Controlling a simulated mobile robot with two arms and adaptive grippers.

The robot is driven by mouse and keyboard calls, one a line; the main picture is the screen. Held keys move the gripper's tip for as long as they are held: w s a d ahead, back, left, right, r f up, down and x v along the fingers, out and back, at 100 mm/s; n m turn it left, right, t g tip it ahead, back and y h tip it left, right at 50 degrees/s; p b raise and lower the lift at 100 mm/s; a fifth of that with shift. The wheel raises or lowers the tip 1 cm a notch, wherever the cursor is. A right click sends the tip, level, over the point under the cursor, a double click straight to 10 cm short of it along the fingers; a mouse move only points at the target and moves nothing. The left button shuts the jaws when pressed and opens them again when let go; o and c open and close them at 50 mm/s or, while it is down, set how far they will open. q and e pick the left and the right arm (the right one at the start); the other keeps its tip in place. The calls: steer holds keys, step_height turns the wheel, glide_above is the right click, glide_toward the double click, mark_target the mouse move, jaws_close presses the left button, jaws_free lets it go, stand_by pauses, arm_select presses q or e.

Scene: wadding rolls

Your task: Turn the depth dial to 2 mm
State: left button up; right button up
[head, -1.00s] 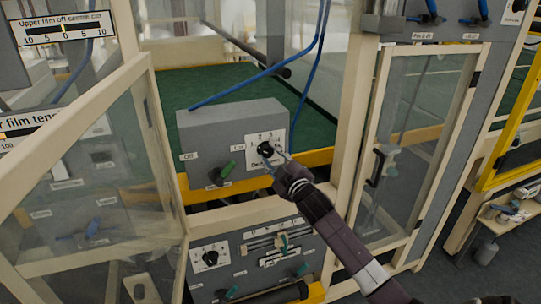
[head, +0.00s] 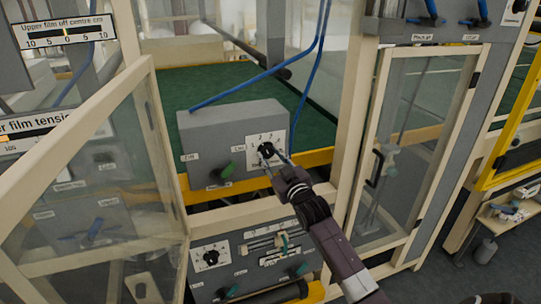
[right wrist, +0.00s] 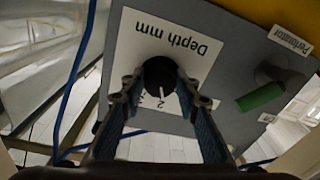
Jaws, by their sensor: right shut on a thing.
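The depth dial (head: 266,150) is a black knob on a white plate marked "Depth mm", on the front of a grey box. In the right wrist view the dial (right wrist: 160,72) shows upside down, with its white mark pointing at or close to the 2; the exact alignment is hard to tell. My right gripper (head: 273,160) reaches the dial from the lower right. Its two fingers (right wrist: 158,88) are on either side of the knob, shut on it. They hide part of the scale. My left gripper is not in view.
A green switch (head: 226,170), by a "Perforator" label (right wrist: 292,40), is left of the dial. A blue hose (head: 240,90) passes over the grey box. An open clear door (head: 90,190) stands at left; a framed door (head: 420,150) is at right. A lower panel (head: 230,265) has more controls.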

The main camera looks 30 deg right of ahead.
steer(key=shift+m, duration=0.6)
steer(key=o, duration=1.2)
steer(key=shift+c, duration=0.2)
steer(key=s+a, duration=0.2)
steer(key=s, duration=0.9)
steer(key=shift+s+f, duration=0.35)
steer(key=shift+s, duration=0.05)
steer(key=shift+a, duration=0.1)
